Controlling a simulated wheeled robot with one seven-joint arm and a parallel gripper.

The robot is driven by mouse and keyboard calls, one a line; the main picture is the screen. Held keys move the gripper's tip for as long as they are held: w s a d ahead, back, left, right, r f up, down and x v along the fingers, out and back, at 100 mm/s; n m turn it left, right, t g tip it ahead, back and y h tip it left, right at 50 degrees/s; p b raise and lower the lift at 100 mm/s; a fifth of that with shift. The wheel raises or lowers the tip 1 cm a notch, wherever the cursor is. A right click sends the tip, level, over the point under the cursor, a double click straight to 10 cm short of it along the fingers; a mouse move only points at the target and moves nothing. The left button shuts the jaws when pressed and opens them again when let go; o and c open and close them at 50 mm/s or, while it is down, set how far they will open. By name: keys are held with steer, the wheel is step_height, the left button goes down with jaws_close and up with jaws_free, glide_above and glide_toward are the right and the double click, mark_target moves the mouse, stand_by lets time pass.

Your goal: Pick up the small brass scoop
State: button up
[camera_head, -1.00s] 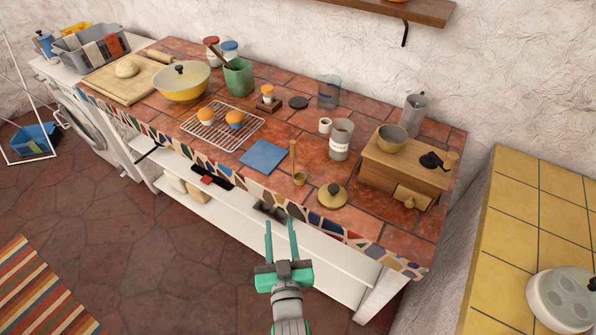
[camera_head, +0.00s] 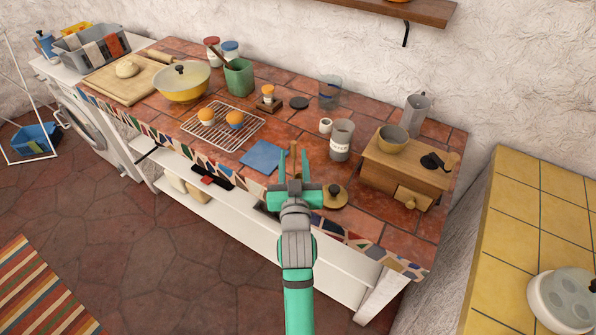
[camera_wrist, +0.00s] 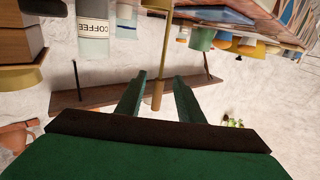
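My gripper (camera_head: 294,168) is open at the counter's front edge. In the wrist view, which is upside down, the scoop's handle (camera_wrist: 160,75) shows as a brown rod. It runs between the two green fingers (camera_wrist: 158,98), with a visible gap on each side. I cannot tell how deep it sits between them.
A blue cloth (camera_head: 262,156) lies to the left. A cooling rack (camera_head: 205,138) is farther left.

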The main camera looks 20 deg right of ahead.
steer(key=shift+x, duration=2.75)
steer(key=shift+r, duration=0.1)
jaws_close()
